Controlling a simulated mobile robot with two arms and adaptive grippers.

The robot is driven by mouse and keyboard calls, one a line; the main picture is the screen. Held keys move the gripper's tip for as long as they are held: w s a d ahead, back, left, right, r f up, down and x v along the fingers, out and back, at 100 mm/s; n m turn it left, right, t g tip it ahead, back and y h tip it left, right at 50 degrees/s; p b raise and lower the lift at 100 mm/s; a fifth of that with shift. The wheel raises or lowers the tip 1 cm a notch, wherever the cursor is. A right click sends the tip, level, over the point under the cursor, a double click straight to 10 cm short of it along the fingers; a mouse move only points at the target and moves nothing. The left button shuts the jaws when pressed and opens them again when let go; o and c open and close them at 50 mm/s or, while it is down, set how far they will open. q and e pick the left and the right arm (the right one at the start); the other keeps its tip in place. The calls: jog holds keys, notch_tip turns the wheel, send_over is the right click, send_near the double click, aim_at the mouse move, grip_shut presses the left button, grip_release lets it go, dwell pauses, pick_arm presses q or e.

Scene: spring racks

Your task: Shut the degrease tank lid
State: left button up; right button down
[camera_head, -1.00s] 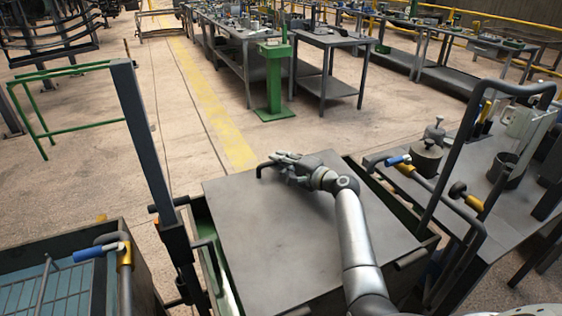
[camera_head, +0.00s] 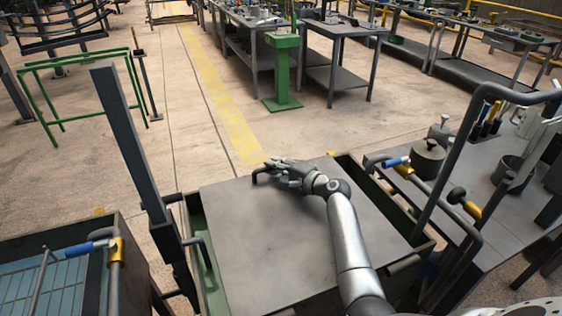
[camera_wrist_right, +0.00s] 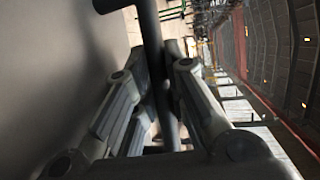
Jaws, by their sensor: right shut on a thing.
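The degrease tank lid (camera_head: 285,240) is a flat grey plate over the green-walled tank (camera_head: 197,222). Dark gaps into the tank show along its left and right sides. Whether the plate rests on the rim or is tilted a little above it, I cannot tell. A dark bar handle (camera_head: 258,176) is at the lid's far edge. My right gripper (camera_head: 277,176) is shut on this handle, its arm reaching across the lid. In the right wrist view the handle (camera_wrist_right: 152,45) runs between the fingers, with the lid (camera_wrist_right: 50,70) at the left. My left gripper is not in view.
A tank with blue liquid (camera_head: 45,290) and a blue-handled tap (camera_head: 88,248) stands at the left. A dark post (camera_head: 125,140) rises beside the lid. A bent pipe rail (camera_head: 460,150) and a bench (camera_head: 490,190) with pots are at the right.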

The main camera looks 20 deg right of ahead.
jog(key=c, duration=1.9)
grip_release()
jog(key=shift+s+a+f, duration=0.1)
jog(key=shift+f, duration=0.35)
jog(key=shift+o, duration=0.9)
jog(key=shift+s, duration=0.15)
jog(key=v, duration=1.2)
jog(key=shift+r, duration=0.15)
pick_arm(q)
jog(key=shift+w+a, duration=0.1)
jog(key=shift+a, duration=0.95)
